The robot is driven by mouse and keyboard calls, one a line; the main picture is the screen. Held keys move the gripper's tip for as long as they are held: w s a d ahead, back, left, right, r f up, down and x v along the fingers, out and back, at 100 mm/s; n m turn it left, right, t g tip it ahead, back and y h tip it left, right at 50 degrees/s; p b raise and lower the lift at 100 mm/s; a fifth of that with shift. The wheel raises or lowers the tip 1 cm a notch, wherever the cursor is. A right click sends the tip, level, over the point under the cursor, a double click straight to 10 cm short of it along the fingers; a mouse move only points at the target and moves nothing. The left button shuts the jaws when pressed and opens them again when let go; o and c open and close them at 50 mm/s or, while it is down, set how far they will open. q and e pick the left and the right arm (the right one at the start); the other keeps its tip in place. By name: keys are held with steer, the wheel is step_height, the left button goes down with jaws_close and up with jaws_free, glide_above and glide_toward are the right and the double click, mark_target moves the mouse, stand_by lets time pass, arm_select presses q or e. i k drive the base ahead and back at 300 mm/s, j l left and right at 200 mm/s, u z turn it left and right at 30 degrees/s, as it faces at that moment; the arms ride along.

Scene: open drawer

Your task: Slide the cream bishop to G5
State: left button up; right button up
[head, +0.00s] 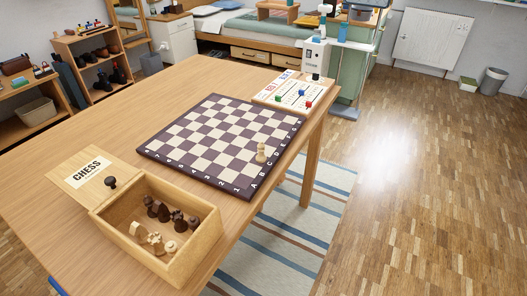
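A chessboard (189,176) with dark and cream squares and a lettered, numbered dark border lies flat on the wooden table. A cream piece (261,153), apparently the bishop, stands upright near the board's right edge. It is the only piece I see on the board, and it is too small to make out its exact shape. Neither of my grippers shows in the head view.
An open wooden box (207,241) with several dark and cream pieces stands at the near left. A dark piece (111,183) stands on its lid (68,170). A white game panel (292,92) with coloured knobs lies beyond the board. The table (120,120) left of the board is clear.

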mark_target(260, 158)
steer(key=i+l, duration=0.1)
steer(key=l, duration=0.3)
steer(key=i+l, duration=0.1)
steer(key=l, duration=0.3)
steer(key=i+l, duration=0.1)
steer(key=l, duration=0.25)
steer(key=u, duration=1.85)
